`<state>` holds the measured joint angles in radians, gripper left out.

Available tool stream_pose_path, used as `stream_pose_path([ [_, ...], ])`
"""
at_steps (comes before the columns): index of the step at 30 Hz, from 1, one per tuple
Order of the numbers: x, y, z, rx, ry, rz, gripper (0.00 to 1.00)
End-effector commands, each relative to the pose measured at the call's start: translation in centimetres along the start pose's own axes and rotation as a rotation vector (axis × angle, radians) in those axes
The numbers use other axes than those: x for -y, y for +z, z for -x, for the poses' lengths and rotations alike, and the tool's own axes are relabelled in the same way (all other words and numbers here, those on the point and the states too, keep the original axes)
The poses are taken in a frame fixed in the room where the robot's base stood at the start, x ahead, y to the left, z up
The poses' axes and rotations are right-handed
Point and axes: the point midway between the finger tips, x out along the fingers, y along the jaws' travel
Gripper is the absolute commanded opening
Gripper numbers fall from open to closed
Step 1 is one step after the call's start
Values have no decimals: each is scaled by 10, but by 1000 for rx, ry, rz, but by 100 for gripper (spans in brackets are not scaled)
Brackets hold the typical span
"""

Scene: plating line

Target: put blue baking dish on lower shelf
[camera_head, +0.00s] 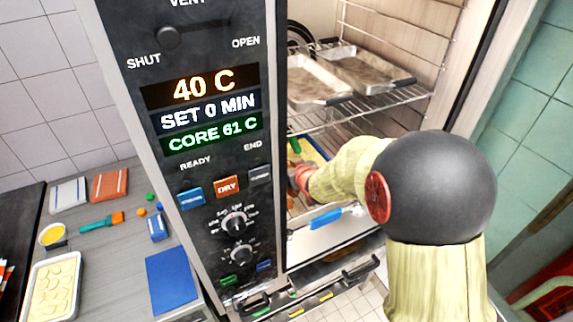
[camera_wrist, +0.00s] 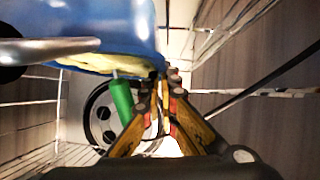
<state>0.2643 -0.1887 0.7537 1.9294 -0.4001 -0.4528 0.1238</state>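The blue baking dish (camera_head: 319,149), with yellow food in it, is inside the open oven, below the upper rack; my arm hides much of it. In the wrist view the dish (camera_wrist: 110,20) fills the upper left, its rim close to my fingertips. My gripper (camera_wrist: 166,84) has its fingers drawn together at the corner of that rim and appears shut on it. In the head view my gripper (camera_head: 300,180) reaches into the oven beside the dish. The lower shelf under it is mostly hidden by my arm.
The upper wire rack (camera_head: 395,97) holds metal trays (camera_head: 318,82) with dark grips. A blue handle (camera_head: 325,217) shows low at the oven's front. The control panel (camera_head: 200,60) stands left of the opening. A green handle (camera_wrist: 122,100) is close to my fingers in the wrist view.

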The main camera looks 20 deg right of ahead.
Motion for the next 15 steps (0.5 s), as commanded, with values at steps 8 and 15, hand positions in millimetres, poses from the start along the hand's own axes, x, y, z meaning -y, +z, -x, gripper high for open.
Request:
stream_pose_path([
  [8, 0, -1, -1, -7, 1, 2, 4],
  [15, 0, 1, -2, -3, 0, 1, 18],
])
